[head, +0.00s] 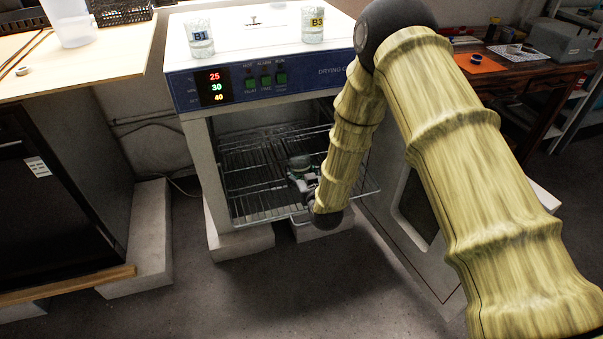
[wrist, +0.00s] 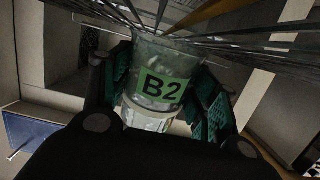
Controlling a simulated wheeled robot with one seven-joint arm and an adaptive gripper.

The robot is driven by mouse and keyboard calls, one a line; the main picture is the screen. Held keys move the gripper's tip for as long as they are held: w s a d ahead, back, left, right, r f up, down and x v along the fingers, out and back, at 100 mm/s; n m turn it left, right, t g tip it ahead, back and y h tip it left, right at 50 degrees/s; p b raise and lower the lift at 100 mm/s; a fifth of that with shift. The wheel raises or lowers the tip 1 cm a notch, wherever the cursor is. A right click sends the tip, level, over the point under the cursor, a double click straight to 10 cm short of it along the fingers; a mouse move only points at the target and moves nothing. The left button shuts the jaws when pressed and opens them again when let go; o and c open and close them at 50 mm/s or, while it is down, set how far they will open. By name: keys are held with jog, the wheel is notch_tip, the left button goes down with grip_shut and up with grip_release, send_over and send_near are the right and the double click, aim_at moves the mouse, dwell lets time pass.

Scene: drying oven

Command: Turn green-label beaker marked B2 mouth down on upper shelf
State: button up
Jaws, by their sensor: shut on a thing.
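The beaker B2 (wrist: 148,68), clear glass with a green label, is held between the two green-padded fingers of my gripper (wrist: 170,92). Its label reads upright in the wrist view, where the oven's blue panel lies low, so that picture seems turned over and the beaker looks mouth down. Its end at the picture top is at the shelf wires (wrist: 255,48); I cannot tell if they touch. In the head view my gripper (head: 302,182) is inside the open drying oven (head: 213,175), over the wire shelves (head: 255,175), with the beaker (head: 299,161) small and partly hidden.
Beakers B1 (head: 200,40) and B3 (head: 313,27) stand on the oven top. The oven door (head: 385,215) hangs open on the right, close to my arm. A wooden table (head: 110,55) stands at left. The wire shelf left of my gripper looks clear.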

aim_at(301, 159)
jog(key=shift+f, duration=0.2)
jog(key=o, duration=1.1)
jog(key=shift+o, duration=0.2)
jog(key=shift+r, duration=5.05)
